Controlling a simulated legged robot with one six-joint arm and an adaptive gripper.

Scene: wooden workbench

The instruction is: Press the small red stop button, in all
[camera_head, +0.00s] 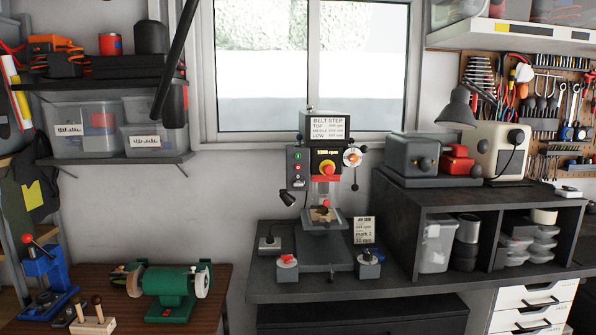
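The drill press (323,185) stands on the dark bench in the middle of the view. A grey control box on its left side (297,168) carries a small green button (298,156) at the top and a small red button (298,169) below it. A further small control sits under these but is too small to make out. A larger red mushroom knob on a yellow ring (326,168) is on the press's front, under a lit display (327,151). Nothing covers the control box. My gripper is not in view.
A small black lamp (286,198) sits just below left of the control box. A green bench grinder (170,287) and blue press (46,272) stand on the left table. A dark slanted bar (176,58) crosses the upper left. The wall left of the press is clear.

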